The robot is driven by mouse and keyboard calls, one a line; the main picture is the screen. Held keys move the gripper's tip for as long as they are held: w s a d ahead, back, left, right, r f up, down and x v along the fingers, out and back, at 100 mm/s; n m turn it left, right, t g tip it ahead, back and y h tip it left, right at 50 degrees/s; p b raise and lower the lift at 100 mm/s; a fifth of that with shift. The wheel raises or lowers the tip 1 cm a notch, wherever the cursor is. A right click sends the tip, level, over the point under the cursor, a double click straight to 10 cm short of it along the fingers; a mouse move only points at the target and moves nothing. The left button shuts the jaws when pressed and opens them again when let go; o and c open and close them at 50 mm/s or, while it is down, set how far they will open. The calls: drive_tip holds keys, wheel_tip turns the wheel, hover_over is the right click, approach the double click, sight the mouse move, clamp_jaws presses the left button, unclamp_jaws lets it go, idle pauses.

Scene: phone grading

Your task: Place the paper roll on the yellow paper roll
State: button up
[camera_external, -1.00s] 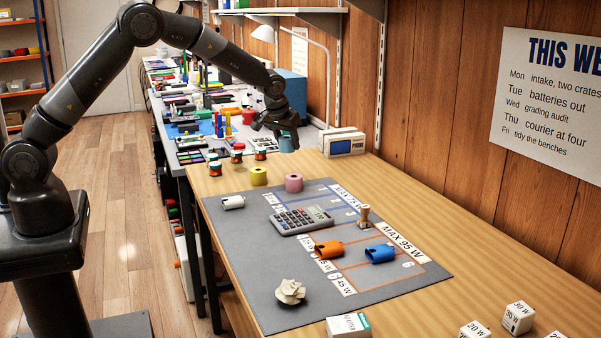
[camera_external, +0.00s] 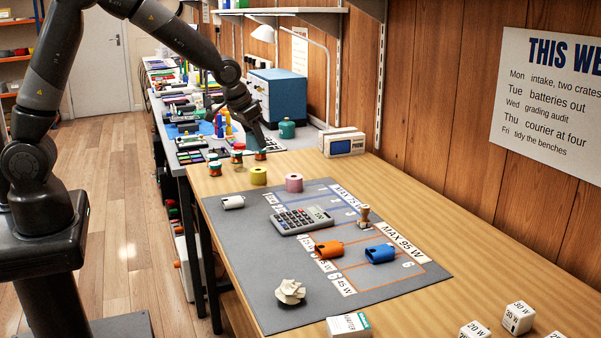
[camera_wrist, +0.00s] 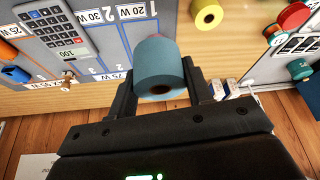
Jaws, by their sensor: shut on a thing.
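My gripper (camera_wrist: 158,76) is shut on a blue paper roll (camera_wrist: 160,60), seen in the wrist view between the two fingers. The yellow paper roll (camera_external: 258,176) stands on the bench behind the grey mat; it also shows at the top of the wrist view (camera_wrist: 208,14), right of the held roll and apart from it. In the external view my gripper (camera_external: 259,143) is up and behind the yellow roll, close to the red-lidded jars. The held roll is not clearly made out there. A pink roll (camera_external: 294,183) stands right of the yellow one.
Red-lidded jars (camera_external: 237,157) stand left of and behind the yellow roll. A teal canister (camera_external: 286,129) and a white device with a screen (camera_external: 342,144) stand behind. The grey mat (camera_external: 245,255) holds a calculator (camera_external: 301,219) and a white cylinder (camera_external: 232,202).

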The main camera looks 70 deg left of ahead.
hover_over(263, 169)
drive_tip(key=s, duration=0.2)
drive_tip(key=f, duration=0.6)
drive_tip(key=shift+w+f, duration=0.25)
drive_tip(key=shift+f, duration=2.1)
drive_tip(key=shift+f, duration=0.2)
drive_tip(key=o, duration=1)
